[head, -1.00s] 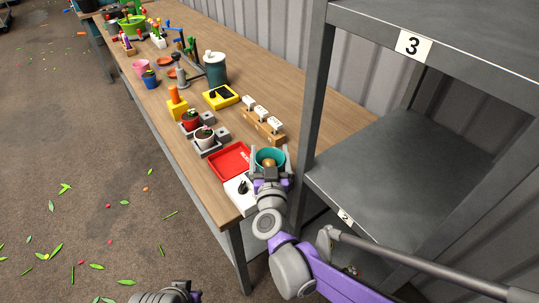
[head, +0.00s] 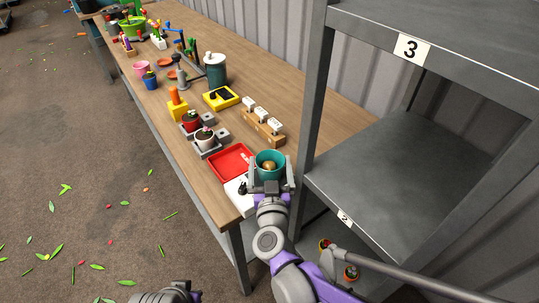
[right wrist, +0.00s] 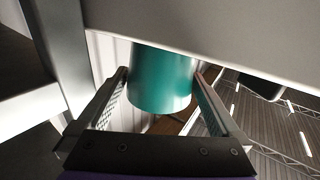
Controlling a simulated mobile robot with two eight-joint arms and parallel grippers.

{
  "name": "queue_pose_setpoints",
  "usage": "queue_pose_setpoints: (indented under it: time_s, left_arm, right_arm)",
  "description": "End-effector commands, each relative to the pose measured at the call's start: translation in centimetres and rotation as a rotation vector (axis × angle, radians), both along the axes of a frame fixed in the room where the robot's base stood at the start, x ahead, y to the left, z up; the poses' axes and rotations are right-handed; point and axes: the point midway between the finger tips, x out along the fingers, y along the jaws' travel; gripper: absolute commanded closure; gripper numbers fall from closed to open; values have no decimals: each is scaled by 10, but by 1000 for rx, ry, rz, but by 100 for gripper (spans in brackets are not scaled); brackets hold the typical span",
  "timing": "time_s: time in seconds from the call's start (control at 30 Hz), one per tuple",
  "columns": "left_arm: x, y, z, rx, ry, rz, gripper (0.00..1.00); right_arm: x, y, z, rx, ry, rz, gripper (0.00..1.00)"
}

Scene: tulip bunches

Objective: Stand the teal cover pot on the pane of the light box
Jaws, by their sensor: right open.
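The teal cover pot (head: 281,158) stands upright at the near right end of the bench, with a round golden-brown thing inside it. My right gripper (head: 271,168) is open, its fingers on either side of the pot's near part. In the right wrist view, the pot (right wrist: 162,78) shows between the two finger ends, with its far part cut off by a grey slab. A white flat box (head: 234,187) with a small dark thing on it, perhaps the light box, lies left of the pot. What lies under the pot is hidden. Only a piece of my left arm shows at the bottom edge.
A red tray (head: 230,161) lies just behind the white box. A wooden block with white pieces (head: 262,125) stands behind the pot. The grey shelf rack (head: 306,110) rises close on the right. Potted plants (head: 205,138) stand farther along the bench.

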Motion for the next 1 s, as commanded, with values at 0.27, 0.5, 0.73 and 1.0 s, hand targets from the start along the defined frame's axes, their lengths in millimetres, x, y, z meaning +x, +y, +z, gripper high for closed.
queue_pose_setpoints:
  time_s: [0.27, 0.5, 0.73, 1.0]
  left_arm:
    - [-1, 0, 8, 0, -3, 0, 100]
    - [-1, 0, 10, 0, -4, 0, 100]
    - [-1, 0, 10, 0, -4, 0, 100]
    - [-1, 0, 10, 0, -4, 0, 100]
  right_arm:
    - [-59, -1, 1, 1, 0, 3, 0]
    - [-82, -3, 0, 0, 0, 2, 0]
    - [-83, -3, 1, 0, -1, 10, 0]
    - [-99, -10, -3, -7, 142, 282, 0]
